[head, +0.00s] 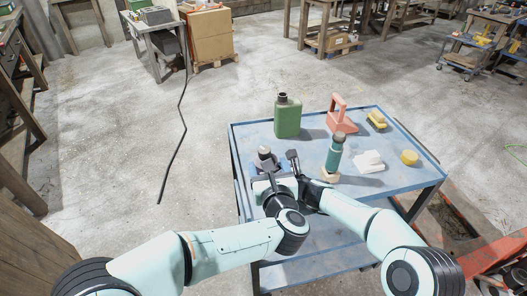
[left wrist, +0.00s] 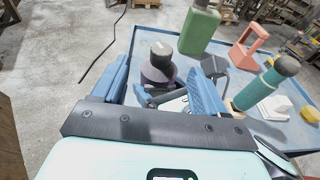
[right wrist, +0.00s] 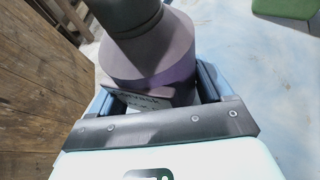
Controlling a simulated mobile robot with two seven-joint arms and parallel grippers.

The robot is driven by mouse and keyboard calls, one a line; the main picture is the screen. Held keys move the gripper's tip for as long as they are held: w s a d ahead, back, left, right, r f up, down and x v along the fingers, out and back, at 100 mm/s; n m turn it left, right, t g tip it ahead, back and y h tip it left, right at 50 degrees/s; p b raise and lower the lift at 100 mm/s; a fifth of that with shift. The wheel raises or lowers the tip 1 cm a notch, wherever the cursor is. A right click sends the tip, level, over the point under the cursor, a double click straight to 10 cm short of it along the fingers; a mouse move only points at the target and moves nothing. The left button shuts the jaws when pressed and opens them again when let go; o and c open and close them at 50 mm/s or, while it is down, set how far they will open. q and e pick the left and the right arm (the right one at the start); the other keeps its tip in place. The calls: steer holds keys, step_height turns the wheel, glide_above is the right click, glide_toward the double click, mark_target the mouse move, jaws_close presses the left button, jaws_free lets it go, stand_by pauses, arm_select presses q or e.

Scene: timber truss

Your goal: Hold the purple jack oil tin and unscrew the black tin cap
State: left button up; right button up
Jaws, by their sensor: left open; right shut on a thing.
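The purple jack oil tin (head: 267,164) stands upright at the near left of the blue table. Its dark cap (head: 264,150) is on top. In the right wrist view the tin's purple shoulder (right wrist: 158,60) fills the space between my right gripper's fingers, and the cap (right wrist: 125,14) rises above them. My right gripper (right wrist: 155,92) is shut on the tin's body. My left gripper (left wrist: 160,85) is open and empty. Its two blue fingers stand wide apart, with the tin (left wrist: 157,76) and its cap (left wrist: 161,51) seen between and beyond them.
The table's left edge is close to the tin.

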arm_select(q)
steer(key=shift+a, duration=0.1)
steer(key=shift+c, duration=0.3)
steer(key=m+g+h, duration=0.3)
steer(key=m+h, duration=0.3)
steer(key=h, duration=0.2)
glide_toward(263, 151)
steer(key=x, duration=1)
steer(key=shift+w+f, duration=0.1)
steer(key=shift+w, duration=0.15)
